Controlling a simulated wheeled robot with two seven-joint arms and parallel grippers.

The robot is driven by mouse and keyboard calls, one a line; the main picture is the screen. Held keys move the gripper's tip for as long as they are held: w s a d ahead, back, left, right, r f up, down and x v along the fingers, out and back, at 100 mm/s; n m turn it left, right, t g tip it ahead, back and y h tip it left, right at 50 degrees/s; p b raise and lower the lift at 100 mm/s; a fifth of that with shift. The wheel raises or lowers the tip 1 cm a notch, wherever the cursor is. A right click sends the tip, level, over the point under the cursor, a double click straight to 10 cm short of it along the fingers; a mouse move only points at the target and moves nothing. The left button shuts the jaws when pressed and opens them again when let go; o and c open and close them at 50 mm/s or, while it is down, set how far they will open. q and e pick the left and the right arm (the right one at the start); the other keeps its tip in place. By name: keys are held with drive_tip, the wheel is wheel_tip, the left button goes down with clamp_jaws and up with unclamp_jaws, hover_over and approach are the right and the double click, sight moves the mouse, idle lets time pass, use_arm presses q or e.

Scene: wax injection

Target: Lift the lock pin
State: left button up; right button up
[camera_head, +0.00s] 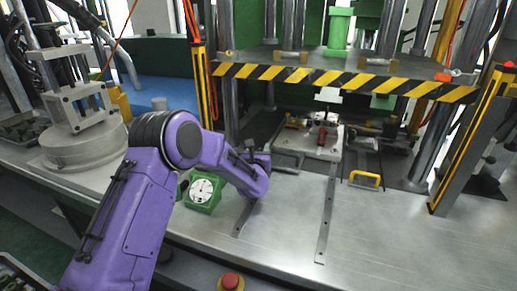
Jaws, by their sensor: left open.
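A pale metal mold block (309,152) sits on the machine bed under the press plate. On top of it stands a small red part (322,136) with dark metal around it; I cannot tell for sure whether this is the lock pin. My purple left arm comes in from the lower left, and my left gripper (257,157) is open, just left of the mold block and apart from the red part. Its fingers are small and dark here, and nothing shows between them. My right gripper is out of view.
A press plate (345,80) with yellow-black stripes hangs above the mold. A green box with a white dial (203,192) stands by my left wrist. A yellow handle (364,180) lies right of the mold. The steel table (400,245) is clear at front right.

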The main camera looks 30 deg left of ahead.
use_arm(q)
clamp_jaws()
drive_tip(key=shift+r, duration=1.4)
unclamp_jaws()
drive_tip(key=shift+s, duration=0.1)
drive_tip(key=b+v, duration=0.2)
drive_tip(key=v, duration=0.8)
drive_tip(key=shift+d, duration=0.2)
drive_tip(key=shift+s, duration=0.15)
